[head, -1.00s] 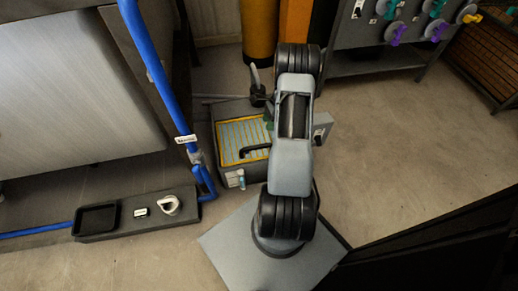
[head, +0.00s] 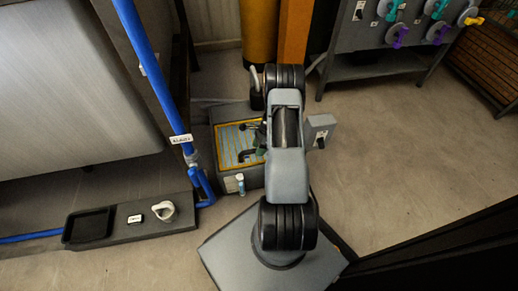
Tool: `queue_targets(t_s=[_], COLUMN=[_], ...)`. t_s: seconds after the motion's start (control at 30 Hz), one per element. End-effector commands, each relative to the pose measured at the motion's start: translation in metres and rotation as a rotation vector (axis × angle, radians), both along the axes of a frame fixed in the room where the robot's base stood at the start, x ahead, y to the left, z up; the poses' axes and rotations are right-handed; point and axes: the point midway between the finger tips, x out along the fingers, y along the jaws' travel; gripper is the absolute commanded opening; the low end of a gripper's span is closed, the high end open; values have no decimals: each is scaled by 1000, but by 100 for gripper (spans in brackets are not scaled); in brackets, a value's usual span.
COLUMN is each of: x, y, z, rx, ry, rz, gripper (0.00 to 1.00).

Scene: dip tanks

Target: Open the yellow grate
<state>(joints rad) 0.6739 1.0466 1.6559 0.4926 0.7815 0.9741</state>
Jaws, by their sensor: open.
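The yellow grate (head: 228,146) is a yellow-framed panel with pale blue slats, lying shut on top of a dark grey box (head: 219,116) left of my arm. A black bar handle (head: 247,154) shows near its front right part. My gripper (head: 260,138) is mostly hidden by my arm; its dark end with a green part is over the grate's right side, close to the handle. It is open, and I cannot tell whether it touches the handle.
A blue pipe (head: 151,70) and a large grey tank (head: 60,80) stand on the left. A low shelf (head: 125,229) holds a black tray and small items. A valve panel (head: 400,35) is at the back right; the right floor is clear.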

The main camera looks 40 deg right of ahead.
Motion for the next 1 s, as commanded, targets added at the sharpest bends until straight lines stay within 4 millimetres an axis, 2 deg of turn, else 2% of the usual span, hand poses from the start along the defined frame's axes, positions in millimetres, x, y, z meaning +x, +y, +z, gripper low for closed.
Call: queue_targets(t_s=[0.27,0.8,1.0], x=[0,0,-1], y=[1,1,1], z=[-1,-1,-1], rx=[0,0,2], ry=[0,1,1], rz=[0,0,1], gripper=[51,1,0])
